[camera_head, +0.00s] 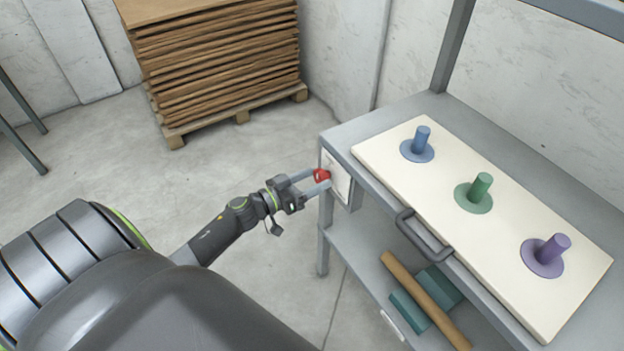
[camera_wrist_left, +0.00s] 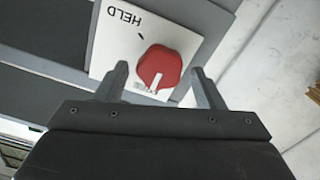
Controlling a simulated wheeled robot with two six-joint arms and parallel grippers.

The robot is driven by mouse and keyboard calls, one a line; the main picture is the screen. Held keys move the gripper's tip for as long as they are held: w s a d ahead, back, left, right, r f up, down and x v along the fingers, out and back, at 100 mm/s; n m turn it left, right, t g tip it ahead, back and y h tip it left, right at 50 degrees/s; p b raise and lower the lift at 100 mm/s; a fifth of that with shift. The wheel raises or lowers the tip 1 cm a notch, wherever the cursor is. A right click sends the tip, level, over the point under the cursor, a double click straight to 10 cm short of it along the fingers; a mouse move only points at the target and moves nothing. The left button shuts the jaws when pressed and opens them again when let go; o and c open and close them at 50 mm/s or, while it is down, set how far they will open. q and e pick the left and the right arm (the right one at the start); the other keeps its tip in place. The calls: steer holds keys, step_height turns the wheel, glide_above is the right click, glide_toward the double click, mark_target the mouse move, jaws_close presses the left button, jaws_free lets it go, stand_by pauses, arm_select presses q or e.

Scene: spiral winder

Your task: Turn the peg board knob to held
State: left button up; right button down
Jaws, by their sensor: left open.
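The red knob (camera_head: 322,175) sits on a white plate (camera_head: 337,178) at the near left corner of the grey cart. In the left wrist view the knob (camera_wrist_left: 160,68) has a white pointer mark toward its lower edge, and the word HELD is printed on the plate (camera_wrist_left: 110,45) at its upper left. My left gripper (camera_head: 312,180) is open with its fingers on either side of the knob. In the wrist view its fingertips (camera_wrist_left: 160,72) flank the knob, with a gap on the left; contact on the right cannot be told. My right gripper is not in view.
The cream peg board (camera_head: 520,285) on the cart top carries a blue peg (camera_head: 421,140), a green peg (camera_head: 480,188) and a purple peg (camera_head: 552,250). A dark handle (camera_head: 422,236) sticks out at the cart's front.

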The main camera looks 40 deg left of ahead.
arm_select(q)
steer(key=c, duration=1)
steer(key=shift+o, duration=0.2)
